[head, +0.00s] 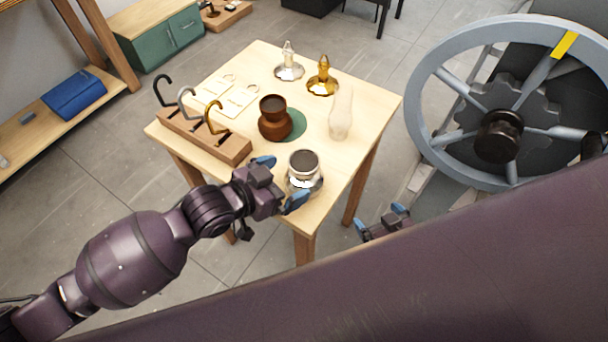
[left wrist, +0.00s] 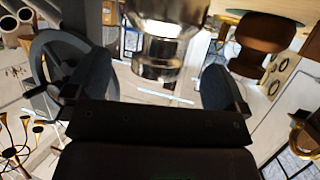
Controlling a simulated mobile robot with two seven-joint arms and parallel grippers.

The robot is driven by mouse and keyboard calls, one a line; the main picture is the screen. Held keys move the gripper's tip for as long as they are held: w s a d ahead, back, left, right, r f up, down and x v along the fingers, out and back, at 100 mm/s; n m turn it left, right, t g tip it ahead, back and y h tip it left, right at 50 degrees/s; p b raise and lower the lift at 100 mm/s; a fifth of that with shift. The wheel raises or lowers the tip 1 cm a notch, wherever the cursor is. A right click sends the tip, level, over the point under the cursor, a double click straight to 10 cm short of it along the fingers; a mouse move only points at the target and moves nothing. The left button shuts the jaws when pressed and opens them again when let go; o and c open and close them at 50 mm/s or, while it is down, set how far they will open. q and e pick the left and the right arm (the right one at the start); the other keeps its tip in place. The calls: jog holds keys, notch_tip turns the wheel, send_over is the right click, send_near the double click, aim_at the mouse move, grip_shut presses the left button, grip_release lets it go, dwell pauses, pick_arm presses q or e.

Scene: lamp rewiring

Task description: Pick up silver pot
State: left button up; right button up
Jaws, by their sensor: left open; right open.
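The silver pot (head: 304,181) is a shiny vessel with a dark top, standing upright near the front corner of the wooden table (head: 226,126). My left gripper (head: 281,182) is open at table height, with its blue fingertips to either side of the pot's near side. In the left wrist view the silver pot (left wrist: 163,45) lies ahead, between the two open fingers, with a gap visible on each side. Its upper end is cut off by the picture's edge. My right gripper (head: 382,220) is open and empty, off the table to the right.
A wooden rack (head: 205,138) with hooks is at left. Silver (head: 289,70) and amber (head: 322,82) lamp parts stand behind.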

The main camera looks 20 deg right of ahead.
pick_arm(q)
jog(key=shift+x, duration=2.45)
jog(key=shift+f, duration=0.1)
jog(key=c, duration=0.9)
